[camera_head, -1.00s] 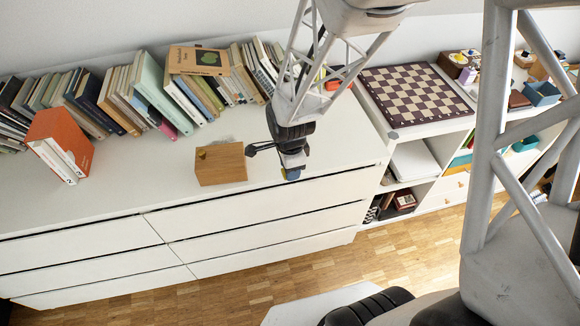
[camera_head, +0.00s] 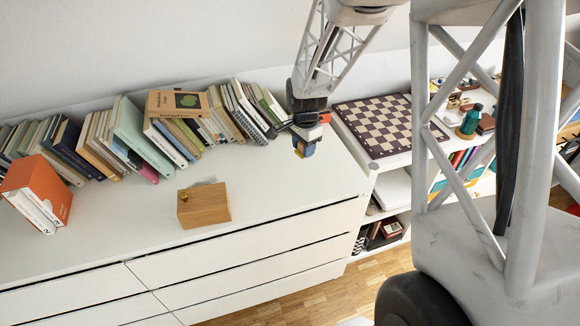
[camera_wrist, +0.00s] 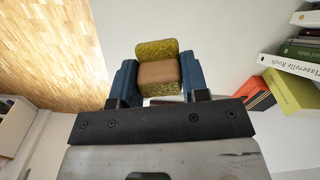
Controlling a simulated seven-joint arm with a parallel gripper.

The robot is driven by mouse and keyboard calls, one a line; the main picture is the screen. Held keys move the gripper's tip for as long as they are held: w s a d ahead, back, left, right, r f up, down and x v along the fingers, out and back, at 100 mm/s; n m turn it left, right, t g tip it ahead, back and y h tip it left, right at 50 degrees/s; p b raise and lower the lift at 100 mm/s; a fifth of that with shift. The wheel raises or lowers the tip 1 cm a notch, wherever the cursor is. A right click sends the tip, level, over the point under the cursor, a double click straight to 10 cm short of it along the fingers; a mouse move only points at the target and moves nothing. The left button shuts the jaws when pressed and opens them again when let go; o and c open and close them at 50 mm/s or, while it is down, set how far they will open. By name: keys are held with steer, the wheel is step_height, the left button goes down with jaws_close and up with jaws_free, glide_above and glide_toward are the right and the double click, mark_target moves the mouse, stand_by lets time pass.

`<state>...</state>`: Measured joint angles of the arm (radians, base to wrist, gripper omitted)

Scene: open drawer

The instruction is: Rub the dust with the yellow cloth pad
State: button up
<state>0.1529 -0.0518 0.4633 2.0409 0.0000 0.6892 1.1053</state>
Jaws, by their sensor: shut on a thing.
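My gripper (camera_head: 305,147) is over the back right part of the white cabinet top, in front of the row of books. In the wrist view its two blue fingers (camera_wrist: 158,78) are shut on the yellow cloth pad (camera_wrist: 157,48), which has a brown block-like part between the fingers and a fuzzy yellow part beyond it. Only a small bit of yellow shows at the gripper in the head view. I cannot tell whether the pad touches the cabinet top.
A wooden box (camera_head: 208,206) with a small knob stands on the white cabinet (camera_head: 110,235), left of my gripper. Leaning books (camera_head: 130,130) line the back, and an orange box-like item (camera_head: 42,188) stands at left. A chessboard (camera_head: 385,124) lies right.

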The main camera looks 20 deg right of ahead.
steer(key=w+d+r+n, duration=0.25)
steer(key=d+r, duration=0.25)
steer(key=d, duration=0.8)
steer(key=w+d+r+n, duration=0.1)
steer(key=w+d+r, duration=0.25)
steer(key=d, duration=1.05)
steer(key=w+d+r+n, duration=0.2)
steer(key=d+r, duration=0.3)
steer(key=d, duration=0.8)
steer(key=w+a+f+m, duration=0.2)
steer(key=a+f, duration=0.2)
steer(key=a, duration=0.9)
steer(key=w+a+f+m, duration=0.2)
steer(key=a+f, duration=0.3)
steer(key=a, duration=0.7)
steer(key=w+a+f+m, duration=0.2)
steer(key=a+f, duration=0.2)
steer(key=a, duration=0.9)
steer(key=s+a+f, duration=0.1)
steer(key=s+a, duration=0.1)
steer(key=a, duration=1.1)
steer(key=s+a+f+m, duration=0.1)
steer(key=s+a, duration=0.1)
steer(key=a, duration=1.1)
steer(key=s+a+f+m, duration=0.1)
steer(key=s+a, duration=0.2)
steer(key=a, duration=1)
steer(key=shift+a+f, duration=0.35)
steer(key=shift+a, duration=0.05)
steer(key=shift+m, duration=0.25)
